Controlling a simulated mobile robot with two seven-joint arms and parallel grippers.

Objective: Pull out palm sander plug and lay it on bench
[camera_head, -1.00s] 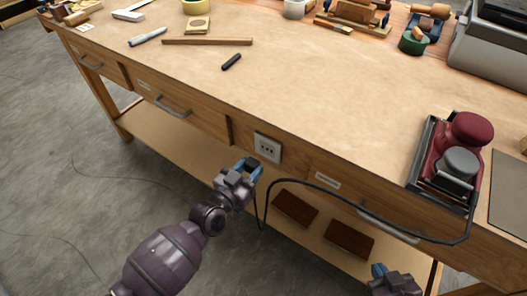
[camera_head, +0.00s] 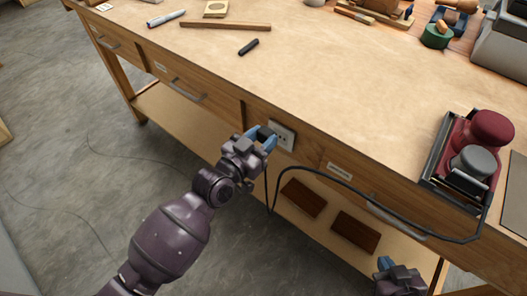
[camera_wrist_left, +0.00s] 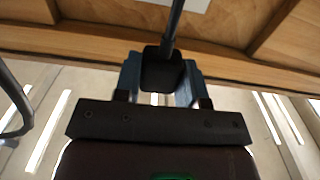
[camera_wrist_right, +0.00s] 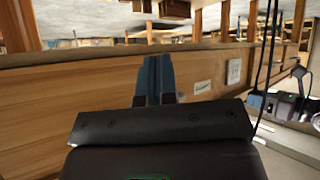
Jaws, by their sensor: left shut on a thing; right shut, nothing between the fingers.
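The black plug (camera_wrist_left: 162,72) sits between the blue fingers of my left gripper (camera_head: 263,139), which is shut on it. In the left wrist view the cord leads up from the plug. The white wall outlet (camera_head: 283,136) is on the bench's front face, just right of the gripper; the plug looks apart from it. The palm sander (camera_head: 470,160), maroon and grey, sits in a dark tray on the bench (camera_head: 340,80). Its black cord (camera_head: 375,203) hangs in front of the bench. My right gripper (camera_wrist_right: 154,78) is shut and empty, low in front of the bench.
The middle of the benchtop is clear. A drawer handle (camera_head: 187,90) sticks out left of the outlet. Brown blocks (camera_head: 356,232) lie on the lower shelf.

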